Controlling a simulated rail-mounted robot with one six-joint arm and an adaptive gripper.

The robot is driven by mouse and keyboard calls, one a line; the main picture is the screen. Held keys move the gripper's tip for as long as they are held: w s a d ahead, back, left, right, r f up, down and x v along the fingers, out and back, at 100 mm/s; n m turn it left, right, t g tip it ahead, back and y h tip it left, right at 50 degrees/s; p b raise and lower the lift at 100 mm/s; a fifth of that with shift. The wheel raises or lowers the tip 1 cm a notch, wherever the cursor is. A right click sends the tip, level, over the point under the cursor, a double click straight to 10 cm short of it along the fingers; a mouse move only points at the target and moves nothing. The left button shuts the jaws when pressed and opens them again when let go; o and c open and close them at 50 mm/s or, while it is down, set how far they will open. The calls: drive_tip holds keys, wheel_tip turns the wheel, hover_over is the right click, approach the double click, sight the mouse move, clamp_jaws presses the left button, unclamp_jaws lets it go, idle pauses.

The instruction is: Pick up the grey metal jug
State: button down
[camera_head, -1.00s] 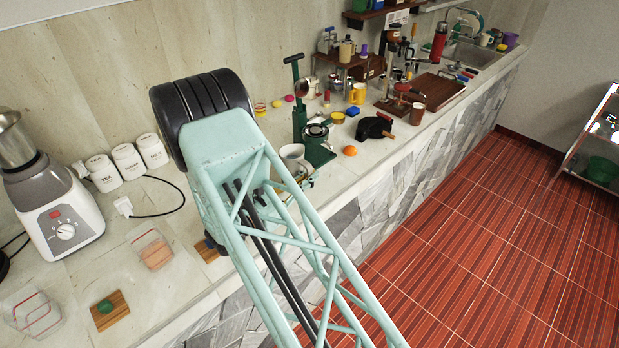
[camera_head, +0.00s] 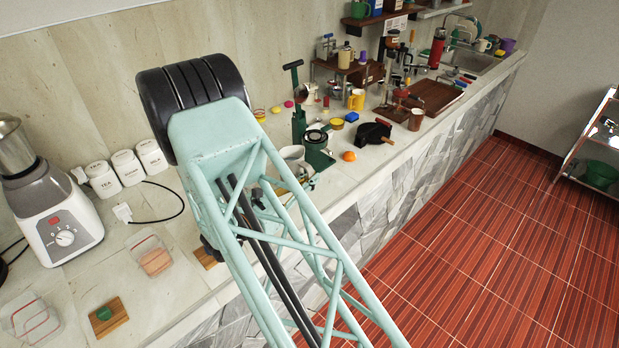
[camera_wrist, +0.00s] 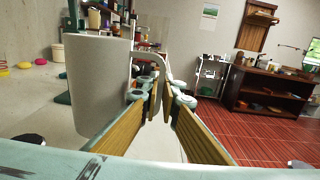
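The grey metal jug (camera_wrist: 98,88) stands upright and large at the left of the wrist view, its handle (camera_wrist: 158,72) facing right. In the head view the jug (camera_head: 293,153) shows partly behind my arm, on the counter. The lower part of the handle shows between the fingertips, and the jug's body is left of the left finger. I cannot tell whether either finger touches the handle. In the head view my arm hides most of the gripper.
A green press-like device (camera_head: 316,148) stands just behind the jug. An orange ball-like item (camera_head: 348,156) and a black pan (camera_head: 373,132) lie to the right. A blender (camera_head: 55,215) and white canisters (camera_head: 126,166) stand left. The counter's front edge is close below the jug.

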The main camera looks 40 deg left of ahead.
drive_tip(key=s+d+r, duration=0.1)
drive_tip(key=s+d, duration=0.8)
drive_tip(key=d, duration=0.1)
drive_tip(key=shift+r, duration=0.2)
idle(0.9)
drive_tip(key=shift+s+d, duration=0.15)
drive_tip(key=shift+d, duration=0.05)
drive_tip(key=shift+d, duration=0.1)
idle(0.8)
